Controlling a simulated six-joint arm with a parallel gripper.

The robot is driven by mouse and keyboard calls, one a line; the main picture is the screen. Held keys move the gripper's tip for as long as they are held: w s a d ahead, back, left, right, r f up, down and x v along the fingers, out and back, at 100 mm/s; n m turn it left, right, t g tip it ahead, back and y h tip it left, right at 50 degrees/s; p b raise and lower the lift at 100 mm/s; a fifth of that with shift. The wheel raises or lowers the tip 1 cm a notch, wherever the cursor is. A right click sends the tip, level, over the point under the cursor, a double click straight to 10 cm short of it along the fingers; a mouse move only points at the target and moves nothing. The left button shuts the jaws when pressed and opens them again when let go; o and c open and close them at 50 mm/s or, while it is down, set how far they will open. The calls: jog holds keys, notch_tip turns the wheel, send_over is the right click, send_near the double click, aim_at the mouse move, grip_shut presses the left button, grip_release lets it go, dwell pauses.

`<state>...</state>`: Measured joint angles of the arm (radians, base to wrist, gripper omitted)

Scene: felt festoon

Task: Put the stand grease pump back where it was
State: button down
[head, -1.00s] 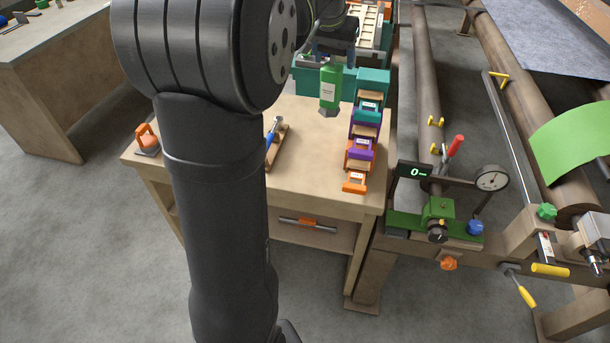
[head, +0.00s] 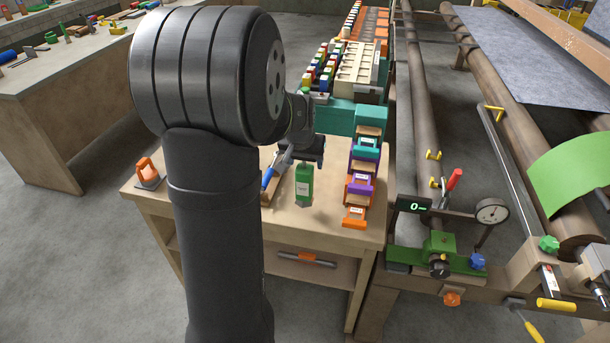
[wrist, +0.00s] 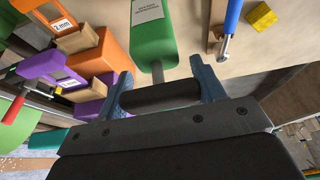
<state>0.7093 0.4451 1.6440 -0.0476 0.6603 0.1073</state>
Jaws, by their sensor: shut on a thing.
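The green grease pump (head: 304,185) hangs below my gripper (head: 306,150) above the bench top in the head view. It has a green body with a white label. In the wrist view its green body (wrist: 153,28) lies beyond the fingertips, with a thin metal rod leading back to a dark grip (wrist: 160,96). My gripper (wrist: 162,78) is shut on that dark grip, between its two blue fingers. I cannot tell whether the pump's lower end touches the bench.
A blue-handled tool (head: 268,178) lies on a wooden block just left of the pump. Orange, purple and teal stepped blocks (head: 360,187) stand close on the right. An orange-handled tool (head: 148,173) sits at the wooden bench's (head: 285,222) left corner. The bench front is clear.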

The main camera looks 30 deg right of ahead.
aim_at(304, 167)
jog(key=shift+f, duration=1.95)
jog(key=shift+c, duration=1.8)
grip_release()
jog(key=shift+f, duration=0.15)
jog(key=v, duration=1.2)
